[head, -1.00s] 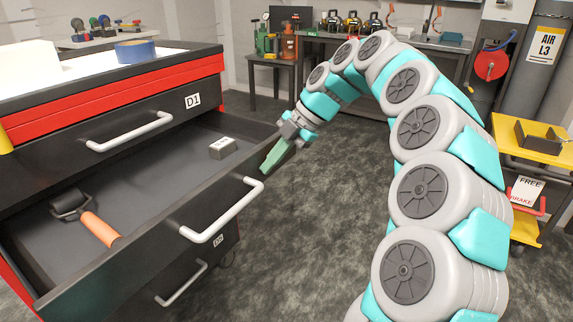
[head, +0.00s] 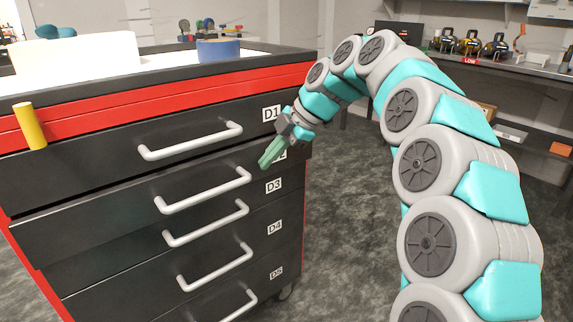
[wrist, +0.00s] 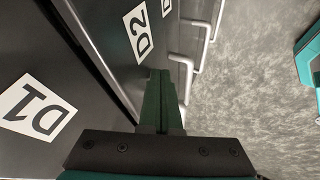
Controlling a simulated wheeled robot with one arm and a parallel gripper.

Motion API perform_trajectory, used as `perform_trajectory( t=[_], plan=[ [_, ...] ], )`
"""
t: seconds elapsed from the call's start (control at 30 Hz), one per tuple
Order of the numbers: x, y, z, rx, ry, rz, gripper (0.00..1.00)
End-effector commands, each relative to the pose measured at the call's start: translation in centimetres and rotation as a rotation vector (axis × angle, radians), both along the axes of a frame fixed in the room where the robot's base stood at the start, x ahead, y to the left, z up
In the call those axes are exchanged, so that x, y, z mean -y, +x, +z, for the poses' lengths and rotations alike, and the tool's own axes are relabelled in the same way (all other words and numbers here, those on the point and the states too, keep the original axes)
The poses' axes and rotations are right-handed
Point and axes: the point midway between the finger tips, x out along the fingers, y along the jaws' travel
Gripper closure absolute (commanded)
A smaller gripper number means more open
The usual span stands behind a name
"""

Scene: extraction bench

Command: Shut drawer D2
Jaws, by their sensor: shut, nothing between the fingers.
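Drawer D2 (head: 110,205) is the second drawer front down in the red and black cabinet, with a pale bar handle (head: 205,192). Its front stands slightly proud of the fronts above and below, so it looks a little open; its inside is hidden. My gripper (head: 265,163) is shut and empty, its green fingers at the right part of D2's front, right of the handle. In the wrist view the fingers (wrist: 160,98) point at the front beside the D2 label (wrist: 141,32). They look in contact or very close; I cannot tell which.
Drawer D1 (head: 90,150) is above and D3 (head: 110,245) below, both with bar handles and looking shut. A yellow cylinder (head: 29,125) is at the left. Open floor is to the right.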

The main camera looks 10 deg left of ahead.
Motion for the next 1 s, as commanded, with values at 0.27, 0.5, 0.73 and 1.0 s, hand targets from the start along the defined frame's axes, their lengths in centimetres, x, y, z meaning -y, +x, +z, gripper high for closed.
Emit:
perform_trajectory(
  t=[0.27,0.5,0.73,1.0],
  plan=[
    [-1.8,1.5,-0.1,0.000,-0.001,-0.001,1.00],
    [-2.3,1.8,0.0,0.002,0.003,-0.002,1.00],
    [-2.4,1.9,0.1,0.006,0.005,-0.003,1.00],
    [-2.3,1.5,0.0,0.009,0.008,-0.004,1.00]
  ],
)
